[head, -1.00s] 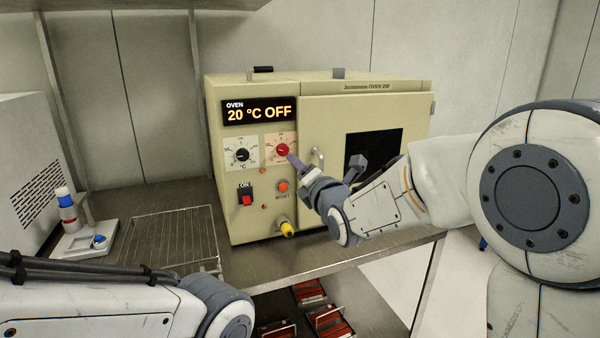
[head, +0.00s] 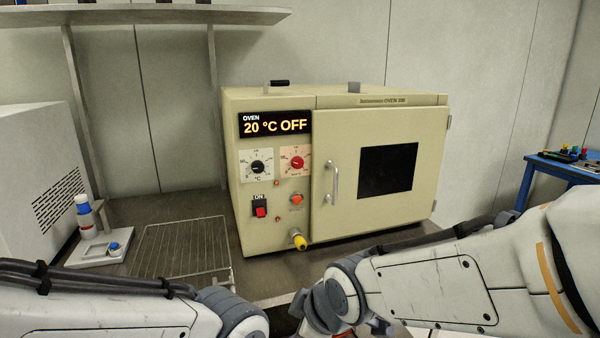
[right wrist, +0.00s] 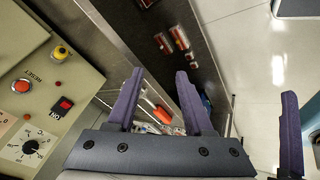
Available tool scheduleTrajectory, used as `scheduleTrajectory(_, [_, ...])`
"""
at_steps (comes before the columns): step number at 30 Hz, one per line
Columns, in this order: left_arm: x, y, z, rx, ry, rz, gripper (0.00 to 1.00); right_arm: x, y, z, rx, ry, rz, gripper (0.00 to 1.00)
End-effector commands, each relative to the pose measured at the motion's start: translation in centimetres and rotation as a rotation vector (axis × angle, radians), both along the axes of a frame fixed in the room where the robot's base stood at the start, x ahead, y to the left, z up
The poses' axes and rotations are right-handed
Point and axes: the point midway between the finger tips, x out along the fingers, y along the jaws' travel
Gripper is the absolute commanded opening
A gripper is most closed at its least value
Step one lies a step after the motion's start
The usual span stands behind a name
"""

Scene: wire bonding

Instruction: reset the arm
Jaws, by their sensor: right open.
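My right gripper (right wrist: 160,74) shows in the right wrist view with purple fingers apart and nothing between them. In the head view my right arm comes in from the right along the bottom, below the oven (head: 380,208). Its wrist is low in front of the oven, clear of the control panel, and its fingers are hidden there. A further purple finger-like piece stands at the right of the wrist view; I cannot tell what it belongs to. My left arm lies across the lower left of the head view, and its gripper is out of frame.
The oven display (head: 276,124) reads 20 °C OFF. The panel has a red dial (head: 297,163), a black dial (head: 258,167), a red switch (head: 260,208) and a yellow knob (head: 299,240). A wire rack (head: 182,250) lies left. A blue table (head: 560,165) stands far right.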

Motion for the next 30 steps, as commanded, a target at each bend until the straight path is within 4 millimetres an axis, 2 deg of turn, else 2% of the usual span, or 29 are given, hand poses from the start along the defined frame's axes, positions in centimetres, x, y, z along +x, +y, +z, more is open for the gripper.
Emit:
scheduleTrajectory(1, [0.0, 0.0, 0.0, 0.000, 0.000, 0.000, 0.50, -2.6, -0.3, -0.8, 0.015, 0.100, -0.069, 0.52])
scheduleTrajectory(6, [0.0, 0.0, 0.0, 0.000, 0.000, 0.000, 0.50, -10.0, -2.4, -2.8, 0.003, 0.389, -0.325, 0.52])
scheduleTrajectory(11, [0.0, 0.0, 0.0, 0.000, 0.000, 0.000, 0.50, -16.0, -4.7, -3.6, -0.058, 0.584, -0.552, 0.52])
scheduleTrajectory(12, [0.0, 0.0, 1.1, 0.001, 0.001, 0.000, 0.50, -16.6, -4.9, -2.6, -0.069, 0.605, -0.584, 0.52])
scheduleTrajectory(24, [0.0, 0.0, 11.2, 0.000, 0.000, 0.000, 0.50, -16.2, -4.8, 7.5, -0.064, 0.598, -0.578, 0.52])
scheduleTrajectory(27, [0.0, 0.0, 13.1, 0.000, 0.000, 0.000, 0.50, -16.2, -4.8, 9.4, -0.064, 0.597, -0.577, 0.52])
scheduleTrajectory(30, [0.0, 0.0, 13.9, 0.000, 0.000, 0.000, 0.50, -16.2, -4.8, 10.2, -0.064, 0.597, -0.577, 0.52])
